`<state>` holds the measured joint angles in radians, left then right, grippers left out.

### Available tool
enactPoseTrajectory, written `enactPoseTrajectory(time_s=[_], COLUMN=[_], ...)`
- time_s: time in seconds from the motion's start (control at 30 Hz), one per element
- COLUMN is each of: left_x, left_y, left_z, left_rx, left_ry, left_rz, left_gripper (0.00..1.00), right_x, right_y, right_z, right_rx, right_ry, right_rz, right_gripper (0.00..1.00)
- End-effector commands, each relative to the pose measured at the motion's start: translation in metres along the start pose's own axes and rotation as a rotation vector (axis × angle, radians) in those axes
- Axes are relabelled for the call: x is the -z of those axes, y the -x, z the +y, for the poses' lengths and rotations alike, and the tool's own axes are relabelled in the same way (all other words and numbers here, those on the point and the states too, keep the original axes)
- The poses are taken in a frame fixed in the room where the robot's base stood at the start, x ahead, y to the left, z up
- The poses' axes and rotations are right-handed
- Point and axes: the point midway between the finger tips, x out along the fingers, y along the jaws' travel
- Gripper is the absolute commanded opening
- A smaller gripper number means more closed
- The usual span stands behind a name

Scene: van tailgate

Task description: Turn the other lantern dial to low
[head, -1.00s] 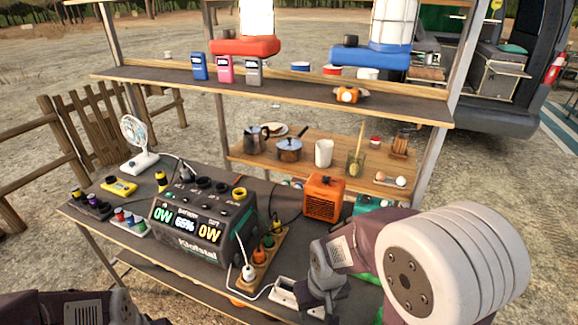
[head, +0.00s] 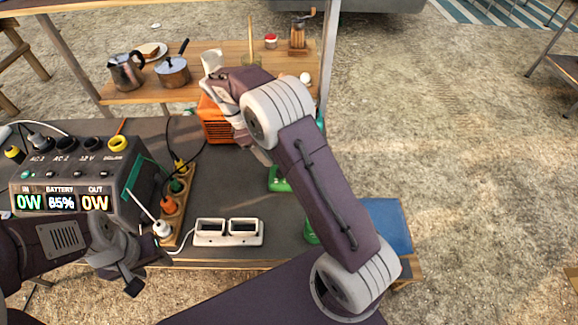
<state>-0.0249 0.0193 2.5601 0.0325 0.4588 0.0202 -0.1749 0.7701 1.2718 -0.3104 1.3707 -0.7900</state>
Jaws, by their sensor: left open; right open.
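No lantern or lantern dial can be made out in the head view now. My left gripper (head: 128,278) is low at the left, open and empty, in front of the power station (head: 75,190) and near the table's front edge. My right gripper (head: 258,152) is at the end of my folded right arm, over the table beside the orange box (head: 214,122). It is open; its fingers are small and partly hidden by the arm, and I see nothing held.
A power strip (head: 178,205) with plugs and a white two-slot dock (head: 228,232) lie on the table. Green items (head: 280,179) are partly hidden by my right arm. Behind are a kettle (head: 127,72), pot (head: 172,72) and white cup (head: 212,62). A blue-topped stool (head: 388,226) stands right.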

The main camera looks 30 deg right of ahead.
Motion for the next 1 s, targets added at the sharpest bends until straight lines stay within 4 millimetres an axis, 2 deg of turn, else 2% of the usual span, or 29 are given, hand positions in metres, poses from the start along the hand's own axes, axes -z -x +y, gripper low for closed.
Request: enactPoseTrajectory(time_s=[0.07, 0.17, 0.4, 0.53, 0.67, 0.9, 0.93, 1.0], left_x=[0.000, 0.000, -0.001, -0.002, -0.002, -0.002, -0.002, -0.002], left_y=[0.000, -0.002, -0.013, -0.015, -0.016, -0.016, -0.016, -0.016], left_z=[0.000, 0.000, 0.000, 0.000, 0.000, 0.000, 0.000, 0.000], left_rx=[0.000, 0.000, 0.000, 0.000, 0.000, 0.000, 0.000, 0.000], left_ry=[0.000, 0.000, 0.000, 0.000, 0.000, 0.000, 0.000, 0.000], left_rz=[0.000, 0.000, 0.000, 0.000, 0.000, 0.000, 0.000, 0.000], left_gripper=[0.49, 0.49, 0.49, 0.49, 0.49, 0.49, 0.49, 0.49], right_x=[0.000, 0.000, 0.000, 0.000, 0.000, 0.000, 0.000, 0.000], right_y=[0.001, -0.008, -0.059, -0.078, -0.087, -0.088, -0.088, -0.088], right_z=[0.000, 0.000, 0.000, 0.000, 0.000, 0.000, 0.000, 0.000], right_rx=[-0.003, -0.002, 0.001, -0.001, -0.003, -0.003, -0.003, -0.003], right_ry=[-0.001, -0.002, -0.002, -0.003, -0.004, -0.004, -0.004, -0.004], right_rz=[0.003, 0.003, 0.002, 0.003, 0.005, 0.005, 0.005, 0.005], right_gripper=[0.49, 0.49, 0.49, 0.49, 0.49, 0.49, 0.44, 0.24])
